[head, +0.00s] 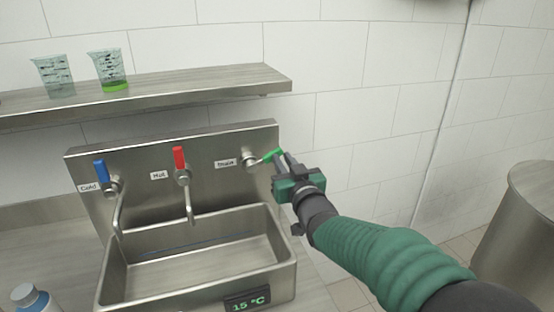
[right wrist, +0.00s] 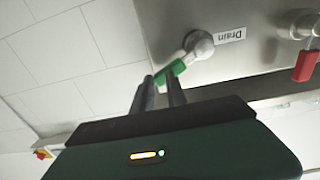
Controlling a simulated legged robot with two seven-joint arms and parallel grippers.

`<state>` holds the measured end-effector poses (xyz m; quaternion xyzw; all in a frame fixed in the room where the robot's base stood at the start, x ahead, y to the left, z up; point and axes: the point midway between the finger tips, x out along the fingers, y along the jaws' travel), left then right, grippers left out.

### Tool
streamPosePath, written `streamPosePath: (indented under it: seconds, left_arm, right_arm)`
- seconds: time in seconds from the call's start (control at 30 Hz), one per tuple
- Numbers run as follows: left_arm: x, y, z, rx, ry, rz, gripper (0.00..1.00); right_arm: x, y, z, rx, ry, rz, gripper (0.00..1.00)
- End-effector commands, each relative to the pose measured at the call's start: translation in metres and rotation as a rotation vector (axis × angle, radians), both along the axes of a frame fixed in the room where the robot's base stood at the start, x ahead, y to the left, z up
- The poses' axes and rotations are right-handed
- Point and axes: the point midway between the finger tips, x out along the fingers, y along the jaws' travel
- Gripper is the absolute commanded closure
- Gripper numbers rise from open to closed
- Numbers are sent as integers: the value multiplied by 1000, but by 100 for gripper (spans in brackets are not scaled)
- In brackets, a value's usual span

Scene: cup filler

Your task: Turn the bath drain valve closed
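The drain valve (head: 249,161) is at the right of the steel back panel, beside its "Drain" label. Its green lever (head: 268,155) points right and slightly up in the head view. In the right wrist view the lever (right wrist: 172,72) runs down-left from the round valve body (right wrist: 199,45). My right gripper (head: 280,157) is at the lever's outer end. In the right wrist view its two fingers (right wrist: 158,82) are a small gap apart, with their tips at the lever. Whether they grip it cannot be told. My left gripper is not in view.
The steel basin (head: 195,268) is below, with a display reading 15 °C (head: 247,301). A blue cold lever (head: 100,171) and red hot lever (head: 179,158) stand to the left. A shelf (head: 190,82) above holds two measuring cups, one with green liquid (head: 115,86).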

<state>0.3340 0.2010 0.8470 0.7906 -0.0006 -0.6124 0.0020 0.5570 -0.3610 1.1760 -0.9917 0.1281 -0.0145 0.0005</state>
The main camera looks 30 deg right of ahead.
Motion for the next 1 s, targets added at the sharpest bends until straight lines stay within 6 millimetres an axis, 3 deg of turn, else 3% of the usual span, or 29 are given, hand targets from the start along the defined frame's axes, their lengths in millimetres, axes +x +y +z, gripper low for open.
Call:
streamPosePath:
  seconds: [0.03, 0.07, 0.1, 0.27, 1.0]
  left_arm:
    - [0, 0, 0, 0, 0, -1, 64]
    - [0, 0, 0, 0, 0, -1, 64]
    - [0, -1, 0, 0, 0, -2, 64]
    - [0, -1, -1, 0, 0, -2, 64]
    - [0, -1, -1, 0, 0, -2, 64]
  right_arm:
    - [8, 15, -4, -5, 8, 37, 40]
    - [8, 15, -5, -5, 10, 37, 40]
    - [9, 15, -5, -5, 12, 36, 78]
    - [11, 15, -7, -5, 17, 34, 98]
    - [12, 11, -11, -3, 23, 32, 100]
